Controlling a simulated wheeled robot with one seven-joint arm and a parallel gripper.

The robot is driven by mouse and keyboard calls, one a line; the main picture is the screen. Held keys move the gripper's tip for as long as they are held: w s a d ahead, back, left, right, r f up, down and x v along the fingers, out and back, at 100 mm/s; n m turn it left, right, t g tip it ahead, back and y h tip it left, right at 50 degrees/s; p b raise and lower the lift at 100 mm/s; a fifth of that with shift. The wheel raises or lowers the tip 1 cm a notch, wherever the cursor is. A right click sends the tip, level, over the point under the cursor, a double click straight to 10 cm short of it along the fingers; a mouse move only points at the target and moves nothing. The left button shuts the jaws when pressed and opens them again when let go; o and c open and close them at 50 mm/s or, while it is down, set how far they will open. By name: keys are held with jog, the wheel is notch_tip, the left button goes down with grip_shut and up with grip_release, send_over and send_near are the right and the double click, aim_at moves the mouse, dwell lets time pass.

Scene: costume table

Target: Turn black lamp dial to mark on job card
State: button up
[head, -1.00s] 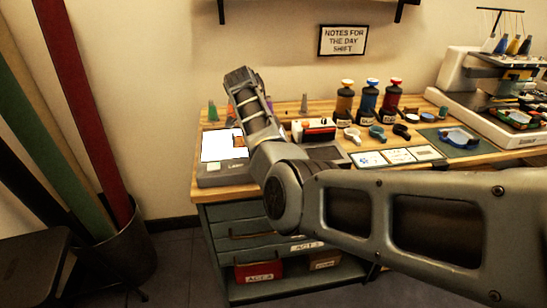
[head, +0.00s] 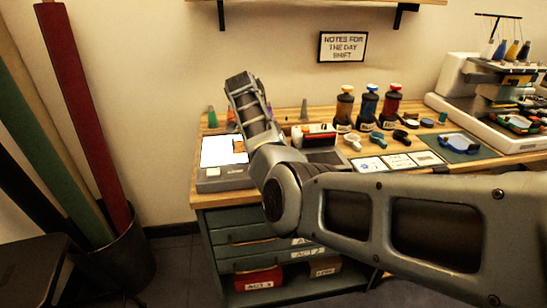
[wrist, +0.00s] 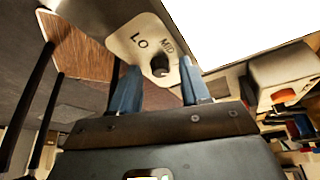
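In the wrist view, the black lamp dial (wrist: 160,66) sits on a cream plate (wrist: 122,42) printed "LO" and "MID"; I cannot make out its pointer. My gripper (wrist: 159,78) is open, its two blue fingers apart with the dial between and slightly beyond them. I see no clear contact. The lamp's glowing white panel (wrist: 235,25) fills the upper right. In the head view, the lamp's grey base (head: 222,184) is at the table's left end, and my arm hides the gripper and dial. Several cards (head: 397,161) lie at the table's front; which is the job card is unclear.
Paint-like bottles (head: 368,108) and small clamps (head: 377,138) stand behind the cards. A sewing machine (head: 470,75) is at the right. A bin of fabric rolls (head: 120,255) stands left of the table. Drawers (head: 262,240) are below the tabletop.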

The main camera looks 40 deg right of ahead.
jog(key=p+v, duration=0.1)
jog(key=v, duration=0.6)
jog(key=shift+w+r, duration=0.2)
jog(key=shift+r, duration=0.15)
jog(key=shift+s+a, duration=0.1)
dwell(0.4)
